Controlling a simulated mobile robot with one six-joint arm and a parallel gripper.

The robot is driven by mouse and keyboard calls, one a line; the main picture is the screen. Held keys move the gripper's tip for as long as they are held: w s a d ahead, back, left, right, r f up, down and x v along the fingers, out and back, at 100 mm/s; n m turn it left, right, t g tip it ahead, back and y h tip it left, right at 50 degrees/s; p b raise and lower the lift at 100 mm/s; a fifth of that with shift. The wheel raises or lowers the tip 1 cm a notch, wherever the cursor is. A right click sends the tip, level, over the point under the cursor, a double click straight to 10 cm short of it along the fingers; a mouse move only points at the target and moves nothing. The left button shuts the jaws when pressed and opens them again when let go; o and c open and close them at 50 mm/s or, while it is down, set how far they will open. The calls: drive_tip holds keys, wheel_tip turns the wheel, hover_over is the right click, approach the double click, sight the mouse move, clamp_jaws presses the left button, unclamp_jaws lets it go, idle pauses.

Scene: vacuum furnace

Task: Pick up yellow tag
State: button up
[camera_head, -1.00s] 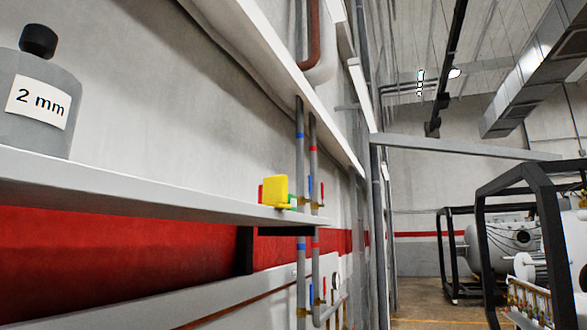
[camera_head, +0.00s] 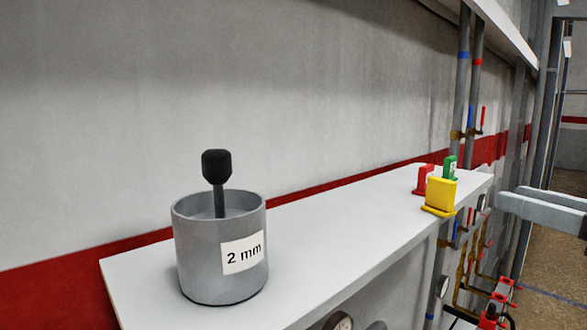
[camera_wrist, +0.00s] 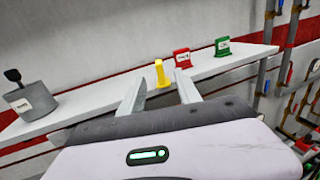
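The yellow tag (camera_head: 441,196) stands upright near the far right end of the white shelf (camera_head: 330,245). In the wrist view the yellow tag (camera_wrist: 161,74) shows edge-on, beyond and between my fingertips. My gripper (camera_wrist: 160,92) is open and empty, its two grey fingers spread and pointing toward the shelf. In the head view the fingers of my gripper (camera_head: 508,195) come in from the right edge, apart from the tag.
A red tag (camera_head: 423,180) and a green tag (camera_head: 449,167) stand close behind the yellow one. A grey canister (camera_head: 220,255) labelled "2 mm" with a black-topped rod stands at the near end. Pipes with valves (camera_head: 462,110) run along the wall past the shelf. The shelf's middle is clear.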

sight(429, 179)
drive_tip(key=p+x, duration=0.2)
drive_tip(key=x, duration=0.9)
drive_tip(key=shift+f, duration=0.1)
drive_tip(key=p+x, duration=0.1)
drive_tip(key=x, duration=0.3)
drive_tip(key=shift+w+a+p, duration=0.15)
drive_tip(key=shift+a+p, duration=0.25)
drive_tip(key=shift+w+f, duration=0.15)
drive_tip(key=shift+w, duration=0.25)
drive_tip(key=shift+s, duration=0.2)
drive_tip(key=shift+s+d, duration=0.1)
drive_tip(key=c, duration=0.4)
clamp_jaws()
